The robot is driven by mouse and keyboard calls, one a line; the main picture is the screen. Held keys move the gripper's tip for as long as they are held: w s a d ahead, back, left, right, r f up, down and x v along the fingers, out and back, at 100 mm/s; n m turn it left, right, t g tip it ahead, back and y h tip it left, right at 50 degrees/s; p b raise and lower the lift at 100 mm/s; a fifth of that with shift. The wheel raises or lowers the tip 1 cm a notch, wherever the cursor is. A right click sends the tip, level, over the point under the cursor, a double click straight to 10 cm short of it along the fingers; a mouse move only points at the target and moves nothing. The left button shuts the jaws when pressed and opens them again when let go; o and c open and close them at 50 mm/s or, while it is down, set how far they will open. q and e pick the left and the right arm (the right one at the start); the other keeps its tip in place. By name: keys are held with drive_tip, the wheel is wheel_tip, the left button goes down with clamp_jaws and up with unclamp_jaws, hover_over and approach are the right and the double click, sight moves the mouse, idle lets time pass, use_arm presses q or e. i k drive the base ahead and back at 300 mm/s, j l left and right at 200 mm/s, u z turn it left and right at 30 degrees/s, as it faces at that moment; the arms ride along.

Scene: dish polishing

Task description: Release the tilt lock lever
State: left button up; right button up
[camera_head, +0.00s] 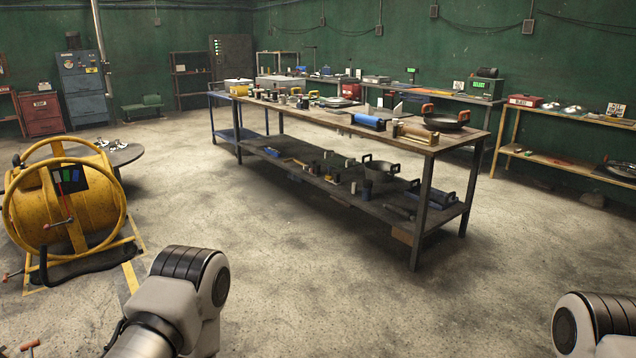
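A yellow drum machine (32,212) stands on the floor at the left, with a round tube frame around it and a dark panel with coloured marks on its front. A thin lever with a reddish end (58,223) sticks out at its front. Parts of my two arms show at the bottom, the left one right of the drum and the right one in the far right corner. Neither gripper is in view.
A long workbench (455,145) with pans, rollers and small items stands mid-room. A round grey table (122,155) stands behind the drum. Yellow floor lines (131,277) run beside the drum. Open concrete floor lies between the drum and the bench.

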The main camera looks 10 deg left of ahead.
sight(46, 227)
drive_tip(key=i+u, duration=0.15)
drive_tip(key=i, duration=0.4)
drive_tip(key=i+l+u, duration=0.15)
drive_tip(key=i, duration=0.4)
drive_tip(key=i+u, duration=0.15)
drive_tip(key=i, duration=0.35)
drive_tip(key=i+l+u, duration=0.15)
drive_tip(key=i, duration=0.4)
drive_tip(key=i+j+u, duration=0.1)
drive_tip(key=i+u, duration=0.25)
drive_tip(key=i, duration=0.3)
drive_tip(key=i+u, duration=0.35)
drive_tip(key=i, duration=0.3)
drive_tip(key=i+l+u, duration=0.35)
drive_tip(key=i, duration=0.25)
drive_tip(key=i+l+u, duration=0.15)
drive_tip(key=i+u, duration=0.25)
drive_tip(key=i+l+u, duration=0.6)
drive_tip(key=i+u, duration=0.15)
drive_tip(key=i+l+u, duration=0.35)
drive_tip(key=l, duration=0.15)
drive_tip(key=i+l+z, duration=0.15)
drive_tip(key=i+z, duration=0.3)
drive_tip(key=i, duration=0.35)
drive_tip(key=i+j+z, duration=0.1)
drive_tip(key=i+z, duration=0.4)
drive_tip(key=i, duration=0.3)
